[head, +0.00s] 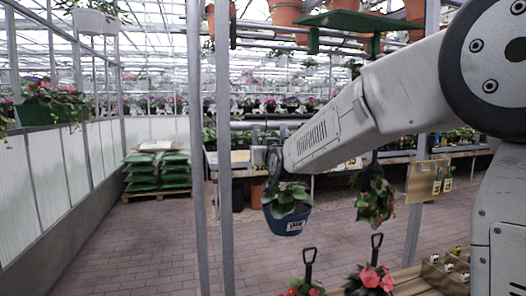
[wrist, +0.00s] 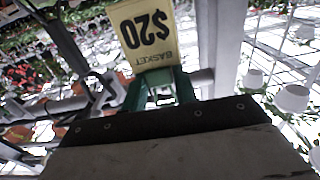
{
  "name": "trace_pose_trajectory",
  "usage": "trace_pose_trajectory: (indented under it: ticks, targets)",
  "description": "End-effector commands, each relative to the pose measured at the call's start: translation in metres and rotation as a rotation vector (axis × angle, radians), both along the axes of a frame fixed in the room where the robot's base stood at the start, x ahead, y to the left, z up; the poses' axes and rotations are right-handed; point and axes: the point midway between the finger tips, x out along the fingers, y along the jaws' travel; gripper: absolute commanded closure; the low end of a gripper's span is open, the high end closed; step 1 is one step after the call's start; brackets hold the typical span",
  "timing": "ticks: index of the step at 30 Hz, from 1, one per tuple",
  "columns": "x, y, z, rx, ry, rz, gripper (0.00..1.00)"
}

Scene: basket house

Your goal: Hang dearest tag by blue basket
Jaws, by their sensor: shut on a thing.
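A yellow tag (wrist: 145,35) reading "$20 BASKET" appears upside down in the wrist view, on a green clip (wrist: 160,88). My gripper (wrist: 160,105) is shut on this tag; its fingertips are hard to make out. In the head view the arm's end hides most of my gripper. The blue basket (head: 287,222) hangs just below the arm's end, with a leafy plant and a white label on its front. Two more yellow and green tags (head: 442,181) hang on a tan board at the right; their prices are too small to read.
Grey posts (head: 226,120) stand left of the arm's end. A rail (wrist: 200,80) runs behind the tag. Another hanging plant (head: 375,200) is right of the blue basket, with red-flowered baskets (head: 371,280) lower down. Stacked green bags (head: 157,172) sit at the left. The brick floor between is clear.

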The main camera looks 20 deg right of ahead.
Motion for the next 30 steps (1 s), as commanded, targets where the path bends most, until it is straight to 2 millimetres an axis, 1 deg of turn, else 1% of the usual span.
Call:
trace_pose_trajectory:
  ticks: [13,24,30]
  targets:
    - [0.001,0.0,0.0,0.0,0.0,0.0,0.84]
    - [0.021,0.0,0.0,0.0,0.0,0.0,0.84]
    - [0.025,0.0,0.0,0.0,0.0,0.0,0.84]
